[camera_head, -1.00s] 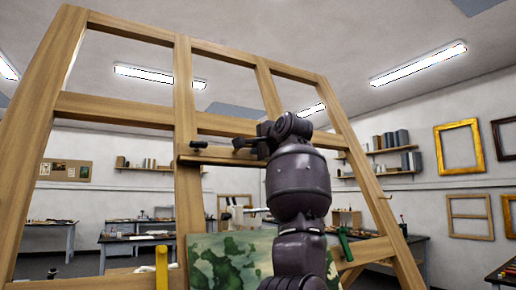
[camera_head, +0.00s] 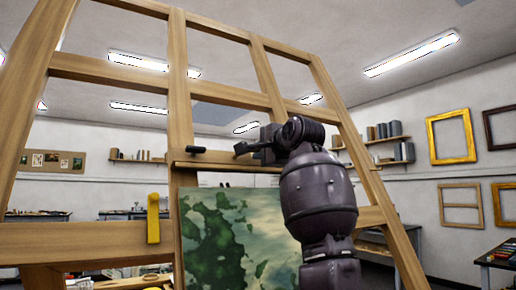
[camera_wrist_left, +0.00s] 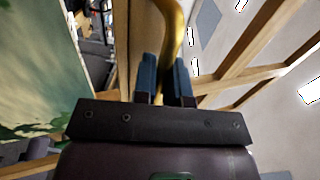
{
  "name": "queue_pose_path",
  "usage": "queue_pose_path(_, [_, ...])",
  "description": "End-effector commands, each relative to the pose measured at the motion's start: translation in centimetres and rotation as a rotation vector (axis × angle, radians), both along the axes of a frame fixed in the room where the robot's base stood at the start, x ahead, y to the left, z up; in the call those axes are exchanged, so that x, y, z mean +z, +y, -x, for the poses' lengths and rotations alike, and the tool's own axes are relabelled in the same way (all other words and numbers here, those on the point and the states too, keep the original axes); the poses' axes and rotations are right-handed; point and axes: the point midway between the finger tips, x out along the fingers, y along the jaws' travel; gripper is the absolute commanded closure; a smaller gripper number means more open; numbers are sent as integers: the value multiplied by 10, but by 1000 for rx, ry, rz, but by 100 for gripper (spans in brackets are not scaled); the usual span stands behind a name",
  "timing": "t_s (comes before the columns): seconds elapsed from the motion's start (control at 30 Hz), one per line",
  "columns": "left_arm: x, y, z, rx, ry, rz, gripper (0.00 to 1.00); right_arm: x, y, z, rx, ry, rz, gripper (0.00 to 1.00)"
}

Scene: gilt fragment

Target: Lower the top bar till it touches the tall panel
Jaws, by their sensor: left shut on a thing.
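The top bar (camera_head: 225,166) is a narrow wooden crosspiece on the easel's middle post in the head view. The tall panel (camera_head: 225,240), painted in mottled green and cream, stands below it. A narrow pale gap shows between bar and panel top, so they look apart. My left gripper (camera_head: 250,149) is at the bar's upper side, right of the post. In the left wrist view its fingers (camera_wrist_left: 166,82) are shut around a yellow-brown piece (camera_wrist_left: 172,30), apparently part of the bar. The panel (camera_wrist_left: 40,70) also shows there at left. My right gripper is not in view.
The wooden easel (camera_head: 178,90) fills the left and middle. A yellow upright piece (camera_head: 153,218) stands at its lower rail (camera_head: 80,243). My left arm hides the panel's right side. Shelves, tables and a gold frame (camera_head: 451,137) lie behind.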

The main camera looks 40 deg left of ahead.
Motion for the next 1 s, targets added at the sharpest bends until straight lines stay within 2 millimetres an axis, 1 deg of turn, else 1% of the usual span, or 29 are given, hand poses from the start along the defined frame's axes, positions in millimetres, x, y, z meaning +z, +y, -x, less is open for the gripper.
queue_pose_path(0.03, [-16,-4,-2,0,6,2,100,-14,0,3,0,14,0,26])
queue_pose_path(0.1, [-25,-8,0,-1,6,2,100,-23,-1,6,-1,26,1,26])
queue_pose_path(0.2, [-34,-12,2,0,5,2,100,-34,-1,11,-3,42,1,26])
queue_pose_path(0.33, [-41,-16,5,0,3,2,100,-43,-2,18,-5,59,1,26])
queue_pose_path(0.5, [-43,-17,7,1,2,1,100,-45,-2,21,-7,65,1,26])
queue_pose_path(0.8, [-42,-18,8,1,0,1,100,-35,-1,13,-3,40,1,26])
queue_pose_path(0.83, [-42,-18,8,0,0,1,86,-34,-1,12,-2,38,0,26])
queue_pose_path(0.97, [-42,-18,8,0,0,0,66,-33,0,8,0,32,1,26])
queue_pose_path(1.0, [-42,-18,8,0,0,0,63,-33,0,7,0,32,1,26])
